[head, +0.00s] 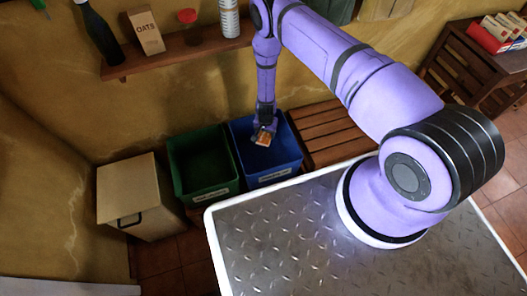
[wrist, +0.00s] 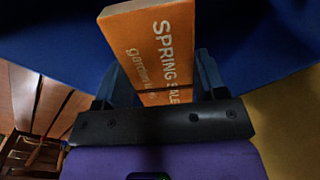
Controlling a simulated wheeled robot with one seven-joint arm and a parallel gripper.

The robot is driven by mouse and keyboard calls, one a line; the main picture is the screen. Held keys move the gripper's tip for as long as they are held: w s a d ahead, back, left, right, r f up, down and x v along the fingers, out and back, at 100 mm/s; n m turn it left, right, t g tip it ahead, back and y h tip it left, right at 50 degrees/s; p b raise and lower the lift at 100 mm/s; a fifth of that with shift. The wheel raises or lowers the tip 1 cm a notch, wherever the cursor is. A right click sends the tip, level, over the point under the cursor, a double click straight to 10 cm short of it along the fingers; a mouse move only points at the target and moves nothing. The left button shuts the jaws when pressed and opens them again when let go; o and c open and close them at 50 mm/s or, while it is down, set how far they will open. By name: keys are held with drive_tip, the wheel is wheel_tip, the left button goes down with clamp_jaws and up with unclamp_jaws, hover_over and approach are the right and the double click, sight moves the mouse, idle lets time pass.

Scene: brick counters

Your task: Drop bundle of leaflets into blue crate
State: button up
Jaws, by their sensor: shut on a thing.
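The bundle of leaflets (wrist: 155,45) is an orange block with the words "SPRING SALE" on it, and in the head view it is a small orange shape (head: 263,139). My gripper (wrist: 155,85) is shut on it, with one finger at each side. In the head view my gripper (head: 264,131) points down over the blue crate (head: 272,178), within its outline. The crate has a white label on its front, too small to read. Blue crate wall fills the upper wrist view around the bundle. I cannot tell how far the bundle is above the crate floor.
A green crate (head: 207,190) stands just left of the blue one, with a beige bin (head: 140,193) beyond it. A slatted wooden bench (head: 325,133) is on the right. A wall shelf (head: 180,52) above holds a bottle, an oats box and jars.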

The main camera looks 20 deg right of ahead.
drive_tip(key=shift+f, duration=0.3)
drive_tip(key=o, duration=1)
drive_tip(key=shift+r, duration=0.1)
wheel_tip(320, 180, up, 11)
drive_tip(key=shift+f, duration=0.2)
